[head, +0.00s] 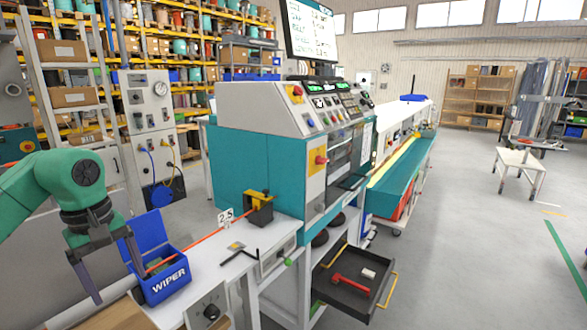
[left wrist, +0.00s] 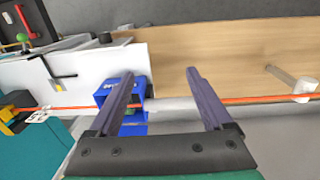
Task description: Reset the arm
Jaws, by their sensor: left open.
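My green left arm comes in from the left in the head view, and its left gripper (head: 119,286) hangs beside the blue WIPER box (head: 166,287). The gripper's two dark fingers are apart with nothing held between them; they also show spread in the left wrist view (left wrist: 158,74). The box's blue lid stands open. In the left wrist view the blue box (left wrist: 136,92) lies partly behind one finger. An orange cable (head: 208,236) runs through the box towards a yellow and black clamp (head: 259,208). My right gripper is not in view.
A teal and white machine (head: 243,160) with a screen stands behind the white bench (head: 228,262). An open drawer (head: 345,290) holds a red tool (head: 350,285). A wooden surface (left wrist: 235,60) shows in the left wrist view.

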